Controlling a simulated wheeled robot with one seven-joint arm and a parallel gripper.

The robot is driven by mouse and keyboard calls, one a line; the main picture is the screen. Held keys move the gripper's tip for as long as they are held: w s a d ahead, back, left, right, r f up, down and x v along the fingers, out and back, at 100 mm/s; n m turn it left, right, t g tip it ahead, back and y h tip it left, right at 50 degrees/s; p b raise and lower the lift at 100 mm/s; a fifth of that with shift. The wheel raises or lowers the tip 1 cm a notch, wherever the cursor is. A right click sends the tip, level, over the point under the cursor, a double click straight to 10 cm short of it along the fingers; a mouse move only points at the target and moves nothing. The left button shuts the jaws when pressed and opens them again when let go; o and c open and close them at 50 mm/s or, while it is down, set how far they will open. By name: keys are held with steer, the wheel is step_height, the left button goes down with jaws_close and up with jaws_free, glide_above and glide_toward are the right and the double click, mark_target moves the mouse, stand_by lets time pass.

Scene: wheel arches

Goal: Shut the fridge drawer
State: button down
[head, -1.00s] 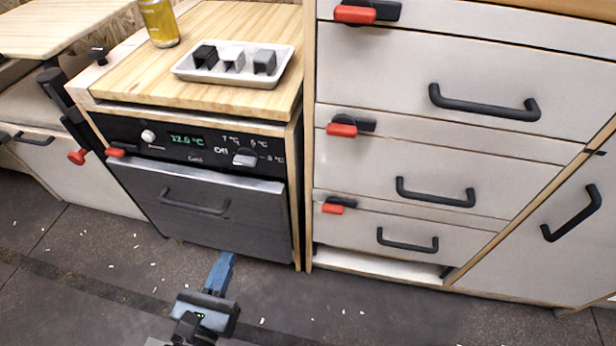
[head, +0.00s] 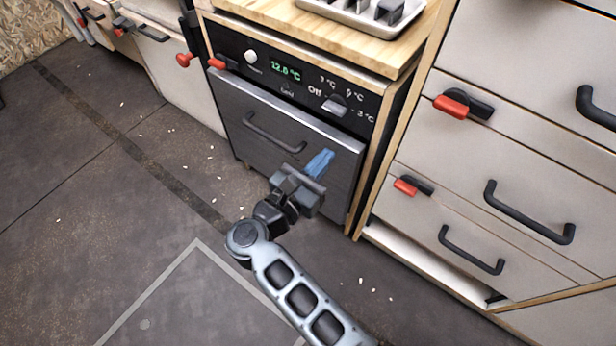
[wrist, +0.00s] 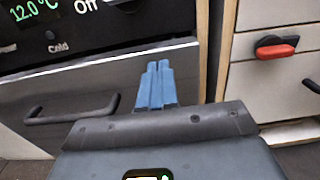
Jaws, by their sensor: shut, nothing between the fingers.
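The fridge drawer (head: 322,141) has a dark grey front with a black bar handle (head: 272,133), under a black control panel (head: 290,72) reading 12.0 °C. In the wrist view the drawer front (wrist: 90,80) fills the left and middle, with its handle (wrist: 72,114) at the left. The drawer's top edge shows as a lighter strip standing forward of the panel; how far it is out I cannot tell. My gripper (head: 322,160) has blue fingers, shut and empty, in front of the drawer's right half, right of the handle. In the wrist view the fingers (wrist: 156,82) point at the front; contact cannot be told.
White drawers with black handles and a red latch (head: 452,106) stand to the right. A wooden counter (head: 330,37) with a grey tray (head: 362,12) is above. A red knob (head: 184,60) sticks out at the left. The dark floor (head: 110,190) in front is open.

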steer(key=shift+x, duration=0.85)
